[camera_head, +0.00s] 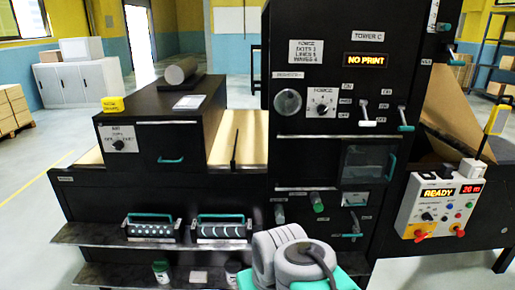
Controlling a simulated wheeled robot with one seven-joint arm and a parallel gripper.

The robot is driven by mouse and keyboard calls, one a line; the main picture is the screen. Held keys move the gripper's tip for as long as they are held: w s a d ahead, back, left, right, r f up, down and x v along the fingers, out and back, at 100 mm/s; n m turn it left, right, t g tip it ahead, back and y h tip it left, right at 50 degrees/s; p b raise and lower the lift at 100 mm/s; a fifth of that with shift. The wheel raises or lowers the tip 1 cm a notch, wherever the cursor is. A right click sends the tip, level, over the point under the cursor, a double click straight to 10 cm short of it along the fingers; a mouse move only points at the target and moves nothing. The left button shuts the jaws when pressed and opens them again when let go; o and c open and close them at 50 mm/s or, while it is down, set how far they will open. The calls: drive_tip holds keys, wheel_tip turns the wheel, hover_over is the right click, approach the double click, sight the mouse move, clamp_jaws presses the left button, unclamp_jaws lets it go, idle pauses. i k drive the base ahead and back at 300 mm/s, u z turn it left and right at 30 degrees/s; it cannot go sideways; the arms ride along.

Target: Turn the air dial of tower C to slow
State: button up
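Tower C is the tall black machine with the sign "TOWER C" (368,37) and a lit "NO PRINT" display (366,60). A dark round dial (118,144) sits on a white label plate on the front of the low black box at the left. Its small lettering seems to include an off and a fast mark, but its setting is too small to read surely. Another dial (321,108), marked "FORCE", is on the tower's front. White and grey rounded links of my arm with teal parts show at the bottom middle; my gripper's fingertips do not show.
A control box (438,200) with a lit "READY" display hangs at the right. Two teal-handled patterned rollers (152,229) (222,229) sit on the shelf ledge (95,234). The floor at the left is clear.

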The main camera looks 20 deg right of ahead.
sight(118, 145)
drive_tip(key=u, duration=0.25)
drive_tip(key=i, duration=0.9)
drive_tip(key=z, duration=0.75)
drive_tip(key=i, duration=0.6)
drive_tip(key=u, duration=1.5)
drive_tip(key=k, duration=0.6)
drive_tip(key=u, duration=0.25)
drive_tip(key=i, duration=0.85)
drive_tip(key=u, duration=1.05)
drive_tip(key=i, duration=0.5)
drive_tip(key=u, duration=0.35)
